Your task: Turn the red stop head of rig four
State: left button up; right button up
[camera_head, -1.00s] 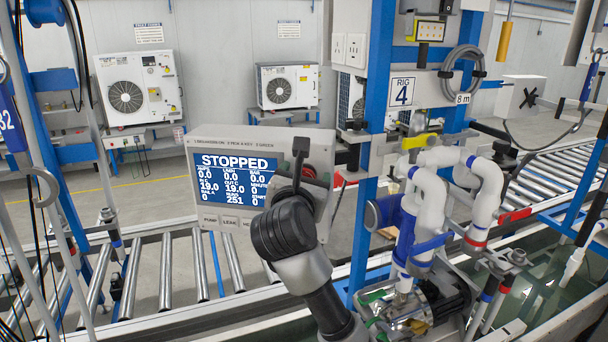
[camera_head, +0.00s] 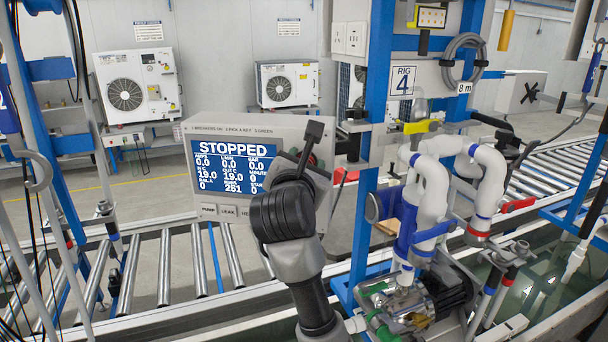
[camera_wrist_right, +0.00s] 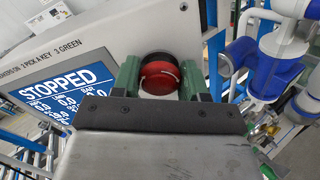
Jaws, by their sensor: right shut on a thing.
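The red stop head (camera_wrist_right: 159,78) is a round red knob with a dark collar on the sloping face of the grey control box (camera_head: 228,126). In the right wrist view, my right gripper (camera_wrist_right: 160,82) has its green fingers on both sides of the head, shut on it. In the head view, my right gripper (camera_head: 309,158) is at the right end of the box and mostly hides the head. The box's screen (camera_head: 232,166) reads STOPPED. A sign (camera_head: 403,81) on the blue frame reads RIG 4. My left gripper is not in view.
White and blue pipes (camera_head: 432,195) and a pump (camera_head: 415,297) stand close right of the box. A blue upright (camera_head: 376,100) rises behind it. Roller conveyors (camera_head: 150,265) run behind and below. Two white fan units (camera_head: 138,85) stand at the back wall.

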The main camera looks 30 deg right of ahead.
jog(key=m+b, duration=0.1)
jog(key=b, duration=0.1)
jog(key=m+b, duration=0.2)
jog(key=shift+f, duration=0.3)
jog(key=shift+s+a+r+m+b, duration=0.1)
jog(key=shift+r+m+b, duration=0.05)
jog(key=shift+m+b, duration=0.55)
jog(key=shift+r+m+b, duration=0.1)
jog(key=shift+m+b, duration=0.3)
jog(key=shift+b, duration=0.25)
jog(key=o, duration=0.9)
jog(key=shift+r, duration=0.1)
